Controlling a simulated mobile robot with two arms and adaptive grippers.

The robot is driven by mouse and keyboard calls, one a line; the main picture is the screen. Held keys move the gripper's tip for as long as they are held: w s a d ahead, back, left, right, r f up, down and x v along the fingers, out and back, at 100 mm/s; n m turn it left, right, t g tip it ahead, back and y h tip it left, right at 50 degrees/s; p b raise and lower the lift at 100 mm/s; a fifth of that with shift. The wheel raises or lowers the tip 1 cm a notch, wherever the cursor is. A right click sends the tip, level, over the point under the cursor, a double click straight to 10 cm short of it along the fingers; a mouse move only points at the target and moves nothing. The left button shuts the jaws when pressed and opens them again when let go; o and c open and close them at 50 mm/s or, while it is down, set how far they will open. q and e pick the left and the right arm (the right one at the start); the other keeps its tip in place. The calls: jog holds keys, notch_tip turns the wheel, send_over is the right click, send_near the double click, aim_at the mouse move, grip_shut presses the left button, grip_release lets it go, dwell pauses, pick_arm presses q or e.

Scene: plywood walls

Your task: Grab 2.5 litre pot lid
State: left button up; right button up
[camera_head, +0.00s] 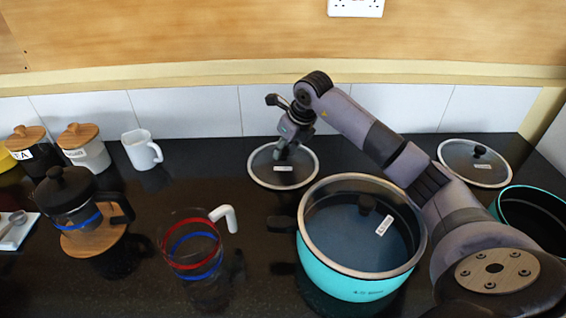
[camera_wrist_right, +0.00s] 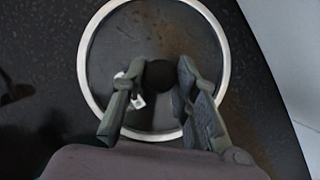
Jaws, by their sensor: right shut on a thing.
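A round glass lid (camera_head: 262,176) with a metal rim and a white label is at the back middle of the dark counter. It also shows in the right wrist view (camera_wrist_right: 105,45). My right gripper (camera_head: 286,148) reaches down over it from behind the large pot. In the right wrist view its fingers (camera_wrist_right: 160,85) are on both sides of the dark knob (camera_wrist_right: 159,76), shut on it. The lid looks level, on or very near the counter. Its label is too small to read. My left gripper is out of view.
A turquoise pot (camera_head: 345,284) with a lid on it stands in front. Another glass lid (camera_head: 474,163) lies at the back right beside a second turquoise pot (camera_head: 534,214). A striped glass jug (camera_head: 190,248), French press (camera_head: 70,205), white mug (camera_head: 141,150) and canisters (camera_head: 84,148) stand left.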

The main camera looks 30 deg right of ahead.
grip_shut()
jog(key=shift+r, duration=0.15)
dwell(0.5)
